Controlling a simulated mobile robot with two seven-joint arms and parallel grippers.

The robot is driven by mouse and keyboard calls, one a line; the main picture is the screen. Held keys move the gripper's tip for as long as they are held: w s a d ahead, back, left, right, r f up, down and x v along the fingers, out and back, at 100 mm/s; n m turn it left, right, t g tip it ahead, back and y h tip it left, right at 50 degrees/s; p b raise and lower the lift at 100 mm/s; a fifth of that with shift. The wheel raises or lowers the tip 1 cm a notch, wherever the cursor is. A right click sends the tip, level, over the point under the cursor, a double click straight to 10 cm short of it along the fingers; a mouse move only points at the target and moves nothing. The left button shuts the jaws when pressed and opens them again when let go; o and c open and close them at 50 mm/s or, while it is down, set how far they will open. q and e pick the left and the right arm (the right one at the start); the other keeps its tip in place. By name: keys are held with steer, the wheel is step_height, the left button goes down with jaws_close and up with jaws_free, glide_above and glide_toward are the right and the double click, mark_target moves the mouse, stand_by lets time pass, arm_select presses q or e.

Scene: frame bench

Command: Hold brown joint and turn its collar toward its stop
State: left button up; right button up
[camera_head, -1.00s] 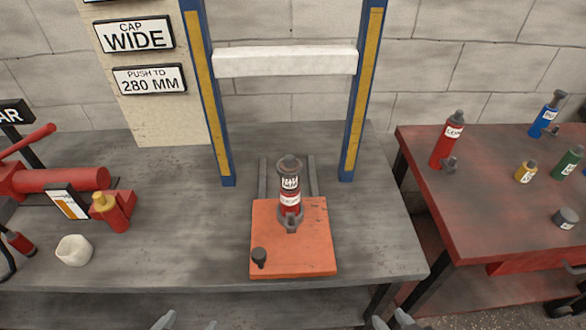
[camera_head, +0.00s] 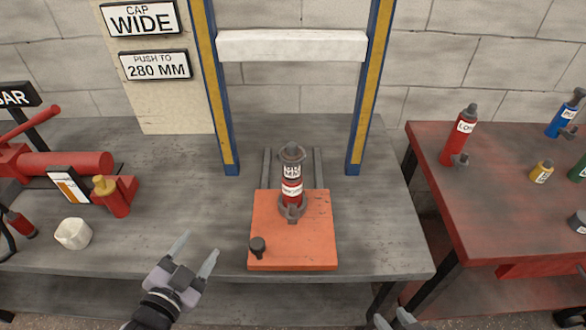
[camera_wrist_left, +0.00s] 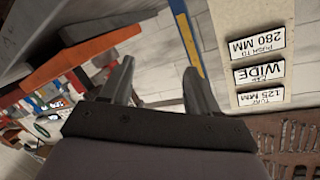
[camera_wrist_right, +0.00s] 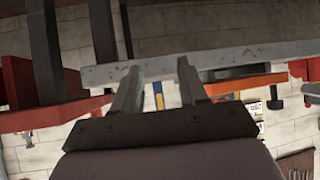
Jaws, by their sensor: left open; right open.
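No clearly brown joint can be made out in these views. A red and dark jack (camera_head: 292,188) with white labels and a grey collar-like base stands upright at the back of an orange plate (camera_head: 293,245). My left gripper (camera_head: 196,250) is open and empty, at the bench's front edge, left of the plate and apart from it. Its open fingers also show in the left wrist view (camera_wrist_left: 158,68). My right gripper (camera_head: 393,319) is at the bottom edge of the head view, mostly cut off; the right wrist view (camera_wrist_right: 158,66) shows it open and empty.
A blue and yellow press frame (camera_head: 366,90) with a white crossbar (camera_head: 291,46) stands behind the plate. A dark knob (camera_head: 257,246) is on the plate. A red table (camera_head: 470,215) with several bottles is right.

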arm_select(q)
steer(key=w+d+r+m+t+h+b, duration=0.2)
steer(key=w+d+r+m+h+b, duration=0.2)
steer(key=w+r+m+h, duration=0.65)
steer(key=m+g+h+b, duration=0.2)
steer(key=m+g+b, duration=0.75)
steer(key=m, duration=2.05)
glide_toward(283, 167)
steer(key=w+r+g+p, duration=0.1)
steer(key=w+g+p, duration=0.1)
steer(key=g+p, duration=0.1)
steer(key=x, duration=0.9)
steer(key=shift+w+d, duration=0.1)
steer(key=shift+d, duration=0.05)
steer(key=shift+w+d, duration=0.1)
steer(key=shift+d, duration=0.25)
steer(key=c, duration=0.6)
